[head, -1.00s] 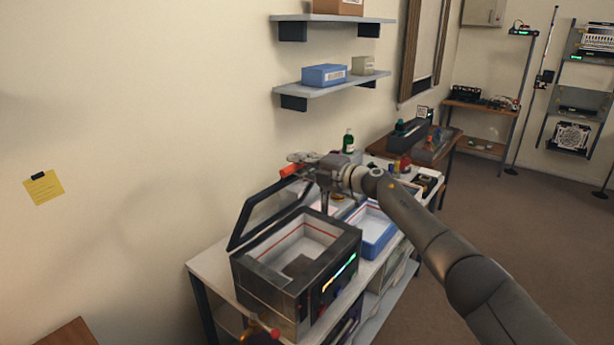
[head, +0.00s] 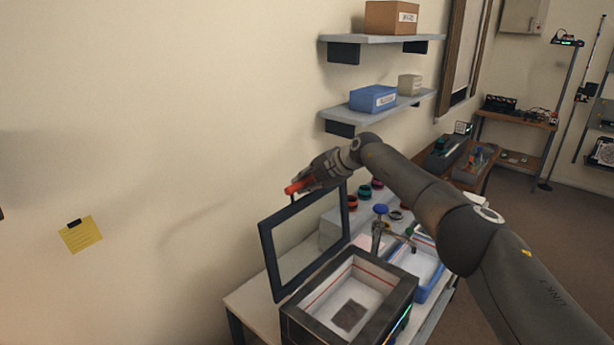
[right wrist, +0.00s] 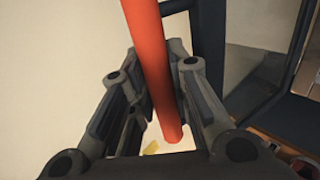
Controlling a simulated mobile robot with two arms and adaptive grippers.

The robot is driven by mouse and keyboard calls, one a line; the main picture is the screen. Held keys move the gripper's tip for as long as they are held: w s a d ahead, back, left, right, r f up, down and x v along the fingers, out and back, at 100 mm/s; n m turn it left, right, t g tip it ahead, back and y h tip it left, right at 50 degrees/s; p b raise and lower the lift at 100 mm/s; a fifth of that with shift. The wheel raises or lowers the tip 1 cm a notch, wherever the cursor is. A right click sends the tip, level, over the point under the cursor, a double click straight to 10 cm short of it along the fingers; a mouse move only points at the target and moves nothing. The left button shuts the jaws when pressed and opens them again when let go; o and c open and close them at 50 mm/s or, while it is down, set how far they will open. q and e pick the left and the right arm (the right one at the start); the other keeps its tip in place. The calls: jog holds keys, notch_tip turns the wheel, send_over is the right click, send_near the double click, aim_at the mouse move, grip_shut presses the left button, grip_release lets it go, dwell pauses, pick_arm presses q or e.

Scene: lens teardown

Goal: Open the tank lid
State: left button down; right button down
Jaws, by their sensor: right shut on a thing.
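The tank (head: 300,322) is a dark box with a white inner basin and a red line around its inside. Its lid (head: 268,258), a dark frame with a clear pane, stands about upright at the tank's back edge, near the wall. A dark patch lies on the basin floor. My right gripper (head: 304,186) is shut on the lid's red bar handle (head: 294,188) at the lid's top. In the right wrist view the red handle (right wrist: 155,60) runs between the two fingers. My left gripper is not in view.
A blue tray (head: 436,283) stands to the right of the tank. Several coloured rings and a blue-topped metal tool (head: 380,211) are behind it. Two wall shelves (head: 385,110) hang above. The wall is close behind the lid.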

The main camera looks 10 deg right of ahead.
jog(key=shift+w+a+f, duration=0.1)
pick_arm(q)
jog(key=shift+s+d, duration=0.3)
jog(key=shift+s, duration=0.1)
pick_arm(e)
jog(key=c, duration=1.3)
grip_release()
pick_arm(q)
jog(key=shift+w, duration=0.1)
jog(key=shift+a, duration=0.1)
